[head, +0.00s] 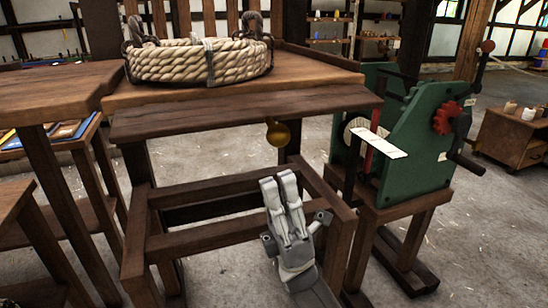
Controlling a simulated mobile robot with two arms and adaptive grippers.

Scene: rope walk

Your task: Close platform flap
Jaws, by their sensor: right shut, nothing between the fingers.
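The wooden platform (330,88) stands in the middle on a dark timber frame. Its flap (240,118) is a long plank along the front edge. It appears sloped outward and slightly down from the top, not hanging straight. A round brass knob (278,134) shows just below the flap's front edge. A coil of thick rope (195,62) lies on the platform. My right gripper (278,180) is shut and empty, pointing up, below the knob and apart from it, in front of the frame's lower rails. My left gripper is out of view.
A green machine (415,150) with a red gear and crank stands close at the right on a wooden stand (405,212). A wooden table (50,88) adjoins the platform at the left. Bare floor (440,255) is clear at the lower right.

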